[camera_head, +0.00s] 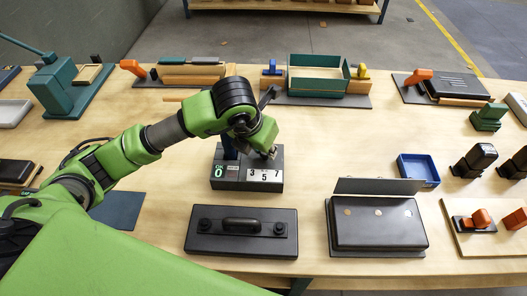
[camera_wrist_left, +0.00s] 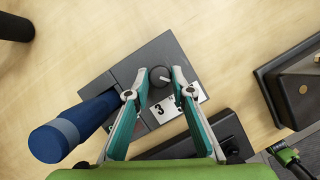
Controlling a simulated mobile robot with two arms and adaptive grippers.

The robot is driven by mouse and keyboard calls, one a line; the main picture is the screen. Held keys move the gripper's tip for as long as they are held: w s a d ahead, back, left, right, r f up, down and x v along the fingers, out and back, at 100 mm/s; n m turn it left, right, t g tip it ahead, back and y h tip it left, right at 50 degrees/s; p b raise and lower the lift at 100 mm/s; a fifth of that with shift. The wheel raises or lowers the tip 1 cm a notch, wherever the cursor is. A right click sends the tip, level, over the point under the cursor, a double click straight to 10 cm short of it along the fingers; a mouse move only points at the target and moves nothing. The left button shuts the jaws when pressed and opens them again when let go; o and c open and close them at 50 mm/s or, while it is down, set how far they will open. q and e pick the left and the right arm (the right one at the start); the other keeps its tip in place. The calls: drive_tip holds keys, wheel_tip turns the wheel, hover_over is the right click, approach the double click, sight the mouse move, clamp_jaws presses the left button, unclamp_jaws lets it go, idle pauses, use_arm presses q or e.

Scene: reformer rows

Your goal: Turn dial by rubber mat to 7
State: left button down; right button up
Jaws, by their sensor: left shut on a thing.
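A dark grey control box (camera_head: 232,183) stands mid-table, with a white plate (camera_head: 264,175) reading 3, 5, 7 and a green display showing 0. In the left wrist view a round dark dial (camera_wrist_left: 159,76) with a white pointer line sits on the box; the line points to the right and slightly down. My left gripper (camera_head: 265,152) is over the box, its fingertips (camera_wrist_left: 160,73) on either side of the dial, shut on it. Its fingers hide part of the number plate. A flat blue-grey sheet (camera_head: 120,212), perhaps the rubber mat, lies left of the box.
A thick blue cylinder (camera_wrist_left: 70,137) rises from the box beside my fingers. A black case with a handle (camera_head: 240,246) lies in front, a dark lidded box (camera_head: 377,236) to its right. A blue tray (camera_head: 418,168) stands right. Bare table lies behind the box.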

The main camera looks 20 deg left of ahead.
use_arm(q)
drive_tip(key=shift+n+y, duration=0.3)
drive_tip(key=shift+n, duration=0.3)
drive_tip(key=c, duration=1.8)
unclamp_jaws()
drive_tip(key=v, duration=1.2)
